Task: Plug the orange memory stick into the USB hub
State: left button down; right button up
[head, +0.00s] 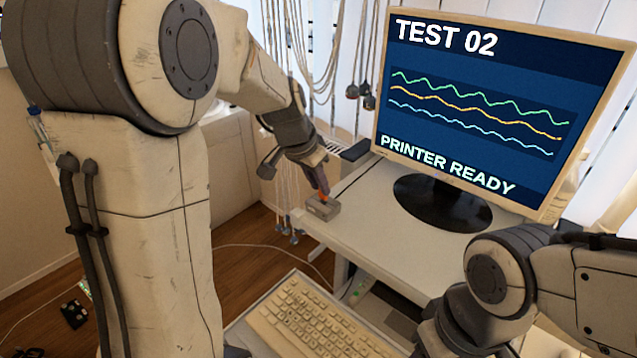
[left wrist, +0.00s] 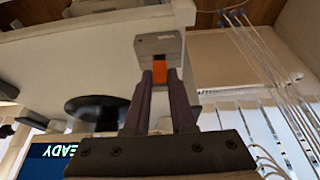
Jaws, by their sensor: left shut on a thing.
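The orange memory stick (head: 323,198) is between the fingertips of my left gripper (head: 321,190), which is shut on it. The small grey USB hub (head: 324,209) sits at the left corner of the white desk, right below the stick. In the left wrist view the stick (left wrist: 159,76) runs from between the dark fingers (left wrist: 160,82) up to the hub (left wrist: 158,44) and overlaps its face. I cannot tell whether its plug is in a port. My right gripper is not in view; only part of that arm shows at the lower right.
A monitor (head: 495,110) reading "TEST 02" and "PRINTER READY" stands on the desk (head: 375,235), right of the hub. A keyboard (head: 310,318) lies lower in front. Cables and cords (head: 300,50) hang behind my left arm. The desk between hub and monitor base is clear.

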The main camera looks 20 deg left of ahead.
pick_arm(q)
jog(key=shift+f+b, duration=0.55)
jog(key=shift+f, duration=0.1)
jog(key=c, duration=0.7)
grip_release()
jog(key=shift+r, duration=0.1)
jog(key=shift+b+v, duration=1.05)
jog(key=shift+v, duration=4.15)
